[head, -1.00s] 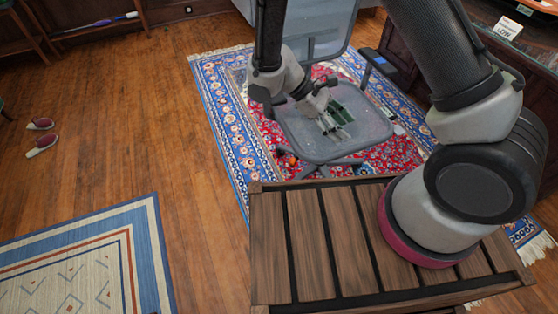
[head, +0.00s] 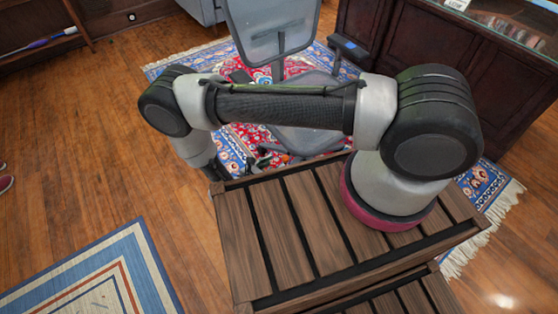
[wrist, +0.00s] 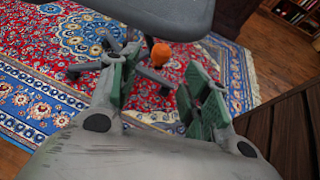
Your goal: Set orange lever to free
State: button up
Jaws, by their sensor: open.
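An orange lever (wrist: 160,54) shows as a rounded knob under the edge of the grey chair seat (wrist: 150,15) in the wrist view. The chair's dark base legs (wrist: 150,74) spread below and to the left of it. My gripper (wrist: 160,88) has its two green-padded fingers wide apart, with nothing between them. The lever appears just beyond the fingertips, between them in the picture and not touching. In the head view the chair backrest (head: 275,30) shows, but my arm covers part of the seat. I cannot clearly make out the lever or fingers there.
The chair stands on a red and blue patterned rug (head: 482,182). A dark wooden cabinet (head: 420,50) stands at right behind it. My wooden slatted base top (head: 290,235) lies close by the chair. Bare floor (head: 110,120) is open at left.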

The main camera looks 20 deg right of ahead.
aim_at(284, 160)
jog(key=x, duration=0.6)
jog(key=shift+d, duration=0.25)
jog(key=shift+w, duration=0.1)
jog(key=shift+c, duration=0.4)
grip_shut()
